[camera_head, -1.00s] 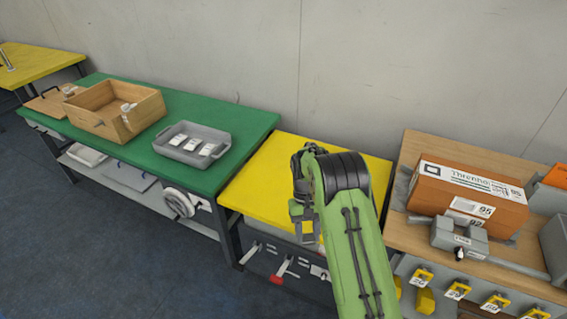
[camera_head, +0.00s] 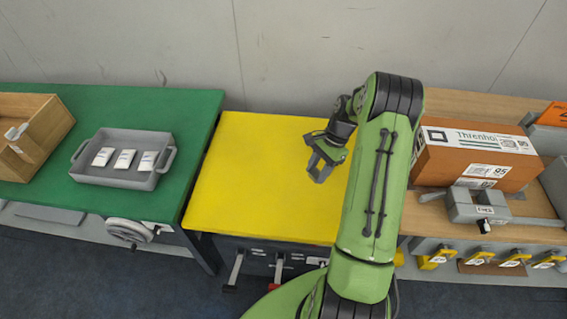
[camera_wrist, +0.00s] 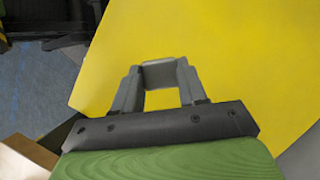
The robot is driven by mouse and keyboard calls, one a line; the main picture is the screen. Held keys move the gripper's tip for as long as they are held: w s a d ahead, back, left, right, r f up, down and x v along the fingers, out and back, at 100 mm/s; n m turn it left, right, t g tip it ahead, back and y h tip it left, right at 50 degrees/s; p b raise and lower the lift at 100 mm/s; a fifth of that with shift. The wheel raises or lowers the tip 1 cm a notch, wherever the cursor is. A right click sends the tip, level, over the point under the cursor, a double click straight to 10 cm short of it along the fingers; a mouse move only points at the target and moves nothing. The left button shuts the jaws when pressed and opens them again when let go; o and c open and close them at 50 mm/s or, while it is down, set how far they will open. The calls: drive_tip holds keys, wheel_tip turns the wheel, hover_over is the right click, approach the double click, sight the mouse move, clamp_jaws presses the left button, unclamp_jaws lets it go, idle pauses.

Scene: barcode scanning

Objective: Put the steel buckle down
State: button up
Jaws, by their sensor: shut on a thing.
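My gripper (camera_head: 318,162) is over the right part of the yellow table top (camera_head: 255,185), pointing down. In the wrist view, my gripper (camera_wrist: 159,82) is shut on the steel buckle (camera_wrist: 160,73), a grey piece spanning the space between the two fingertips. The buckle also shows as a small grey shape at the fingertips in the head view (camera_head: 320,173). Bare yellow surface fills the view around and beyond it. I cannot tell how high the buckle is above the table.
The yellow top is otherwise clear. On the left, a green bench (camera_head: 190,110) carries a grey tray (camera_head: 120,178) with white packets and a wooden box (camera_head: 45,130). On the right, a wooden bench holds an orange-brown carton (camera_head: 470,155) and a grey clamp-like device (camera_head: 478,207).

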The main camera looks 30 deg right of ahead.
sight(336, 199)
drive_tip(key=s+d+m+t+b, duration=0.2)
drive_tip(key=s+d+m+t, duration=0.1)
drive_tip(key=s+d+m, duration=0.4)
drive_tip(key=shift+m+h, duration=0.4)
drive_tip(key=shift+m, duration=0.2)
drive_tip(key=f+b, duration=0.1)
drive_tip(key=f, duration=0.2)
drive_tip(key=w+f+b, duration=0.1)
drive_tip(key=f, duration=0.3)
drive_tip(key=f+b, duration=0.1)
drive_tip(key=f, duration=0.2)
drive_tip(key=shift+w+a+f, duration=0.15)
drive_tip(key=shift+w+f, duration=0.15)
drive_tip(key=shift+f, duration=0.1)
drive_tip(key=shift+r, duration=0.1)
